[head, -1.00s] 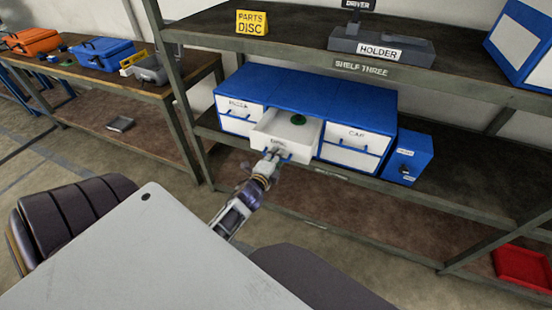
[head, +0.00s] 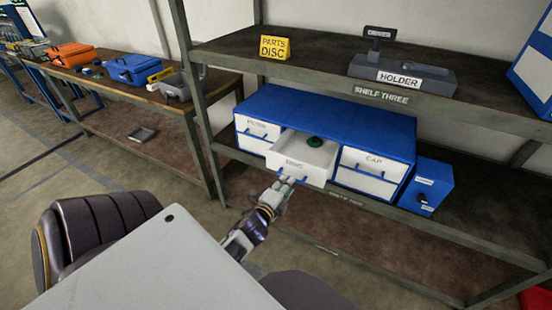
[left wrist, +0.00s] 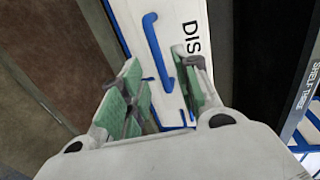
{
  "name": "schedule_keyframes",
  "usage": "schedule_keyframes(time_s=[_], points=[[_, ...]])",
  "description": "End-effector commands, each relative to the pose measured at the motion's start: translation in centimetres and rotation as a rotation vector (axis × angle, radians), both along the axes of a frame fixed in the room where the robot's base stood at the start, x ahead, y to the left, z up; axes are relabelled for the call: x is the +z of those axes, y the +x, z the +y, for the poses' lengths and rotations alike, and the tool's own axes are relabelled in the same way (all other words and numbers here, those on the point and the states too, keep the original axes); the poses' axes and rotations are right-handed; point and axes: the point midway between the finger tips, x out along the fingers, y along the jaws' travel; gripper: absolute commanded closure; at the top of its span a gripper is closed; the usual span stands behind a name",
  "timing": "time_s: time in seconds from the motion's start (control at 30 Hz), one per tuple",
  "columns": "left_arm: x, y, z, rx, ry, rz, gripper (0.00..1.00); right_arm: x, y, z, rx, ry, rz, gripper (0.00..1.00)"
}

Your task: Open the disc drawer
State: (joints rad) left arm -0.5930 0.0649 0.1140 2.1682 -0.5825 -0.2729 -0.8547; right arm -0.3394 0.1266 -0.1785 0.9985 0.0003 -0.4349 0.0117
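The disc drawer (head: 300,170) is pulled out of the blue cabinet (head: 340,119). It is white with a "DISC" label and a blue handle. A green disc (head: 314,142) shows inside it. My left gripper (head: 287,182) is just in front of and below the drawer front. In the left wrist view, the green-padded fingers (left wrist: 160,92) are apart, with the blue handle (left wrist: 154,45) just beyond and partly between them. I cannot tell whether a finger touches it. My right gripper is not in view.
Closed drawers flank the disc drawer, one labelled "CAP" (head: 370,174). A blue box (head: 427,186) stands to the cabinet's right. The upper shelf holds a yellow "PARTS DISC" sign (head: 274,48) and a grey holder (head: 402,78).

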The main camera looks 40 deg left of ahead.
Motion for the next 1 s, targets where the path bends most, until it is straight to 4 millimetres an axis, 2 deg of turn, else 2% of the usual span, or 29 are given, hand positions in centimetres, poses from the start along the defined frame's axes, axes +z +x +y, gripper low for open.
schedule_keyframes(time_s=[0.7,1.0], points=[[1.0,-5.5,-1.3,0.001,-0.002,0.002,0.68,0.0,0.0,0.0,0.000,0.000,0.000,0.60],[1.3,-6.7,-1.6,0.001,-0.001,0.001,0.68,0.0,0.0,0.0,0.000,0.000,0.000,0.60]])
